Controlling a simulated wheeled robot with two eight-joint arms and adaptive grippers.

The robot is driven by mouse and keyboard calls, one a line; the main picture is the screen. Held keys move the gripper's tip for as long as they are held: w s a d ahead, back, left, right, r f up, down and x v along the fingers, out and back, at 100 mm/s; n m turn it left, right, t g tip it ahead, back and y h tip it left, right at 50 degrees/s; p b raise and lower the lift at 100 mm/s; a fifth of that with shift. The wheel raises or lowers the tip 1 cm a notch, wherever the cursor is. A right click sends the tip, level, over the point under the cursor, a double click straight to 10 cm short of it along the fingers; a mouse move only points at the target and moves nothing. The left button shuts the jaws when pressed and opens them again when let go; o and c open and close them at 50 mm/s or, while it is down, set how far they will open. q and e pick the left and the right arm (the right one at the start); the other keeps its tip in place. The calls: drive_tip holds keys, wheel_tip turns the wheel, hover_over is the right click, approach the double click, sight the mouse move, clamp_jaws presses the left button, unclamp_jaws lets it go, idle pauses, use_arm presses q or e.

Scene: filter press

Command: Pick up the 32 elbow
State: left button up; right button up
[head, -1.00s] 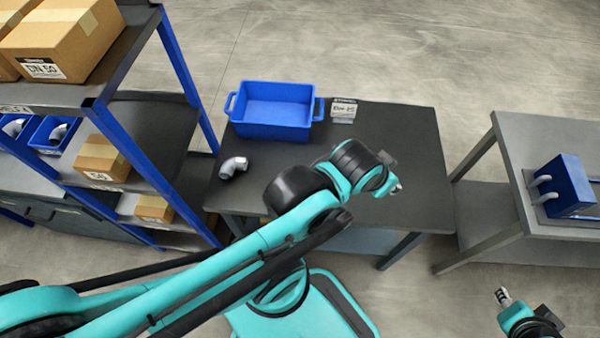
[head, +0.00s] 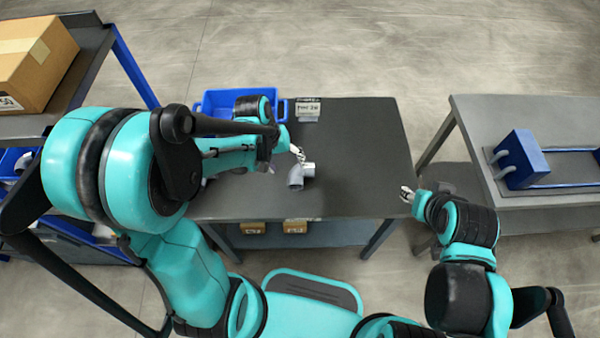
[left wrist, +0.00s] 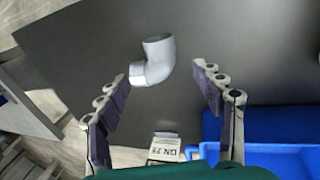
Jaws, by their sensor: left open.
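A grey elbow (head: 298,178) lies on the dark table (head: 360,150), right of and nearer than the blue bin. It also shows in the left wrist view (left wrist: 157,62), just beyond the fingertips, its lower left end close to the left finger. My left gripper (head: 297,152) is open over the table beside the elbow; in the left wrist view its two fingers (left wrist: 163,72) stand apart with nothing gripped. My right gripper (head: 405,194) is at the table's right edge, away from the elbow; its opening is too small to tell.
The blue bin (head: 212,101) stands at the table's back left, partly behind my left arm, with a label card (head: 307,108) beside it. A shelf with a carton (head: 35,60) is at left. A grey bench with a blue box (head: 522,158) is at right. The table's right half is clear.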

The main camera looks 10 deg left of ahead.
sight(293, 177)
use_arm(q)
drive_tip(key=shift+x, duration=0.85)
drive_tip(key=b+x, duration=0.3)
drive_tip(key=x, duration=0.4)
drive_tip(key=shift+s+f+b, duration=0.15)
drive_tip(key=shift+f+b, duration=0.2)
drive_tip(key=shift+r, duration=0.1)
drive_tip(key=c, duration=1.3)
